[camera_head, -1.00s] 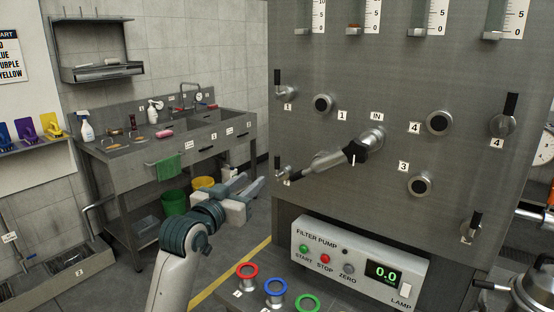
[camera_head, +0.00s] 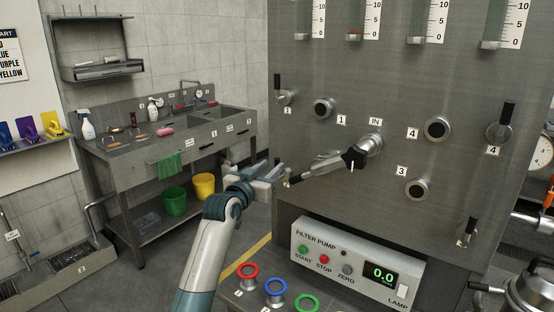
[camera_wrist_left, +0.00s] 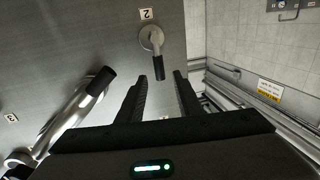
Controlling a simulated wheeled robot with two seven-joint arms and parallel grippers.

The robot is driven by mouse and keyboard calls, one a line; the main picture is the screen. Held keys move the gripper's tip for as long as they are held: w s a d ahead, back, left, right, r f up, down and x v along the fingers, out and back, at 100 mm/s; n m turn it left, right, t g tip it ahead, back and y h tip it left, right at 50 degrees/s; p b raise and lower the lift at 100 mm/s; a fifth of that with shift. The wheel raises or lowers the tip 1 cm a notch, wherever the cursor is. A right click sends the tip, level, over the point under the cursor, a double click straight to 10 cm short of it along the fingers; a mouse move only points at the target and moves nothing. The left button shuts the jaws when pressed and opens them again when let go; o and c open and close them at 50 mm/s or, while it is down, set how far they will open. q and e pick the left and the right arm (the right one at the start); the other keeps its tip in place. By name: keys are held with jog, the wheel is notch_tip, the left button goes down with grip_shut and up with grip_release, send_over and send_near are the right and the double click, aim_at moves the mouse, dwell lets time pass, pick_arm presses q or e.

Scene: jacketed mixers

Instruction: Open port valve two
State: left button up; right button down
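Port valve two (camera_wrist_left: 151,38) shows in the left wrist view as a round metal knob beside a label "2", with a lever ending in a black grip (camera_wrist_left: 158,73). In the head view the valve (camera_head: 279,166) is low on the left side of the grey panel, partly hidden. My left gripper (camera_head: 281,175) is at the panel's left edge by this valve. In the left wrist view its fingers (camera_wrist_left: 163,82) are open, with the black grip near the gap between the tips. I cannot tell whether they touch it. My right gripper is not in view.
A metal pipe (camera_head: 325,165) with a black star knob sticks out from the IN port, close to the right of my gripper. The filter pump box (camera_head: 345,262) and colored rings are below. A sink bench (camera_head: 170,140) stands at the left.

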aim_at(276, 162)
pick_arm(q)
jog(key=shift+p+x, duration=0.55)
jog(key=shift+x, duration=2.05)
grip_shut()
